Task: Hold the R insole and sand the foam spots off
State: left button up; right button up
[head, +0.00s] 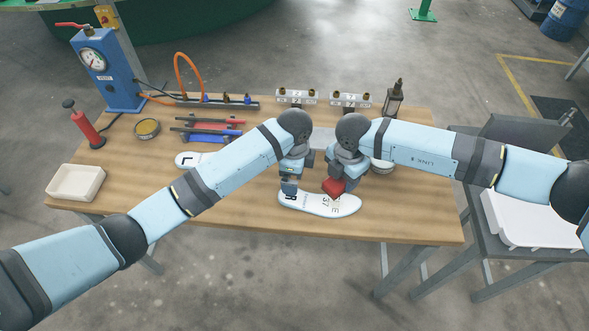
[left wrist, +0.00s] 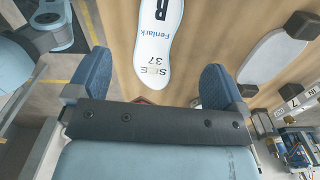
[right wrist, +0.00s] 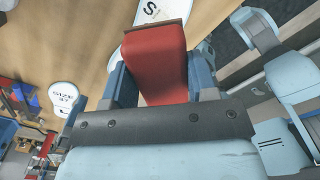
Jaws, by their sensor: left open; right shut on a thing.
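The white R insole (head: 325,205) lies flat near the table's front edge, its R end to the left and its SIZE 37 print to the right. It also shows in the left wrist view (left wrist: 158,48). My left gripper (head: 288,190) is open above the R end; in the left wrist view the insole shows beyond the gap between its fingers. My right gripper (head: 338,183) is shut on a red sanding block (right wrist: 160,58), at the back edge of the insole's SIZE 37 end. Whether the block touches the insole is unclear.
The L insole (head: 190,160) lies behind my left arm, partly hidden. A white tray (head: 75,183), red pump bottle (head: 84,124), round tin (head: 147,129) and blue gauge unit (head: 103,70) stand left. A dark bottle (head: 394,98) stands at the back. The front strip is mostly clear.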

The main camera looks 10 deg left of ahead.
aim_at(294, 199)
pick_arm(q)
notch_tip(294, 199, down, 11)
jog(key=shift+f, duration=0.1)
dwell(0.3)
jog(key=c, duration=1)
